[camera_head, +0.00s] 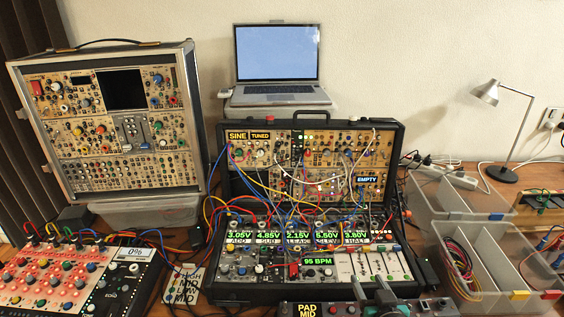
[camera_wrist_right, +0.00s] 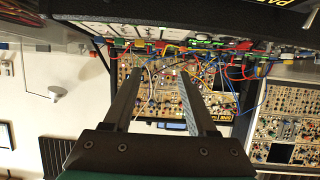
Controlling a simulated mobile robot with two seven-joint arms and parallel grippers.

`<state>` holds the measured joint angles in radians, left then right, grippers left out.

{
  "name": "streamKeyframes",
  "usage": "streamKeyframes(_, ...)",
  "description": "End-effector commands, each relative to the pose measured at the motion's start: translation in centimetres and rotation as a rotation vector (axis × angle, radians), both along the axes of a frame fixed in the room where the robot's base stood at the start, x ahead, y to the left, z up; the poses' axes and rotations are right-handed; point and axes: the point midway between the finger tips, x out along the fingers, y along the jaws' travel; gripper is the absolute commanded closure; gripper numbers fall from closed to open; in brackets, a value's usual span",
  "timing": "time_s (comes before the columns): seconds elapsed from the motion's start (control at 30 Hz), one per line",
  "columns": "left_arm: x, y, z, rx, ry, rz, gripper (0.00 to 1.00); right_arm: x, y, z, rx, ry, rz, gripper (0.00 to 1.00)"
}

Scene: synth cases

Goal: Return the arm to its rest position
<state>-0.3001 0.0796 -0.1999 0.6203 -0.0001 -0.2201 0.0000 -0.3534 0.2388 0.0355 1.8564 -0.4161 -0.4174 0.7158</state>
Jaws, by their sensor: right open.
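My right gripper (camera_head: 369,283) shows at the bottom of the head view, in front of the lower panel of the open synth case (camera_head: 312,122). In the right wrist view my right gripper (camera_wrist_right: 161,74) has its two dark fingers apart with nothing held between them. The wrist picture is upside down, and the patch-cabled case lies beyond the fingertips. Whether the fingers touch the sliders is hard to tell. Most of my right arm is out of the head view. My left gripper is not in view.
A tall synth case (camera_head: 125,150) stands at left, with a red-and-white synth (camera_head: 50,283) before it. A laptop (camera_head: 277,60) sits behind. Clear bins (camera_head: 492,262) with cables and a desk lamp (camera_head: 487,92) are at right. Loose patch cables cross the open case.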

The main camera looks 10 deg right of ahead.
Motion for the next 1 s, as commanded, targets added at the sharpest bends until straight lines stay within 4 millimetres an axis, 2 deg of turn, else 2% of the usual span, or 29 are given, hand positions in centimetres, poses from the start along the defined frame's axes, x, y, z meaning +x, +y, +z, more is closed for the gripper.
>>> streamKeyframes(0.17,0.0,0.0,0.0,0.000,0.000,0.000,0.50,-1.1,0.7,-0.2,-0.005,0.065,-0.014,0.43)
streamKeyframes(0.27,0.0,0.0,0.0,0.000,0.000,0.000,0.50,-3.0,2.0,-0.7,-0.012,0.170,-0.019,0.43)
streamKeyframes(0.6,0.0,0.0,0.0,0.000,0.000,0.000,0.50,-12.1,8.4,-1.3,-0.008,0.605,0.127,0.43)
streamKeyframes(1.0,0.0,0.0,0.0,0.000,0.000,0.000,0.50,-19.8,13.4,0.3,0.001,0.882,0.375,0.43)
